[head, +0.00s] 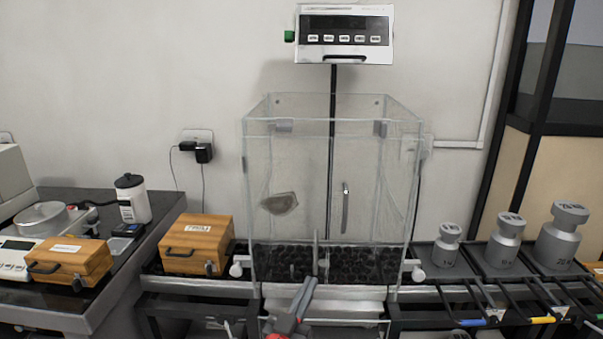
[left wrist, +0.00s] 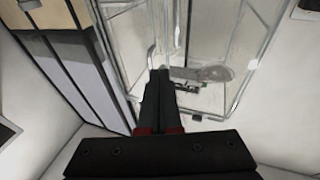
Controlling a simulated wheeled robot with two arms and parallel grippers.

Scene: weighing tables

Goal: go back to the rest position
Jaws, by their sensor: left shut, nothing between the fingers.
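My left gripper (head: 304,294) shows at the bottom middle of the head view, in front of the glass weighing case (head: 290,160). Its grey fingers point up, with red parts at their base. In the left wrist view, the fingers of my left gripper (left wrist: 157,85) are together with nothing between them, and the glass case (left wrist: 215,40) is beyond them. My right gripper is not in view.
A display (head: 345,38) stands above the case. Wooden boxes (head: 198,236) (head: 78,265), a white bottle (head: 132,200) and a balance (head: 30,235) are at left. Grey weights (head: 447,250) (head: 505,245) (head: 560,240) stand at right. Dark posts (head: 525,100) rise behind them.

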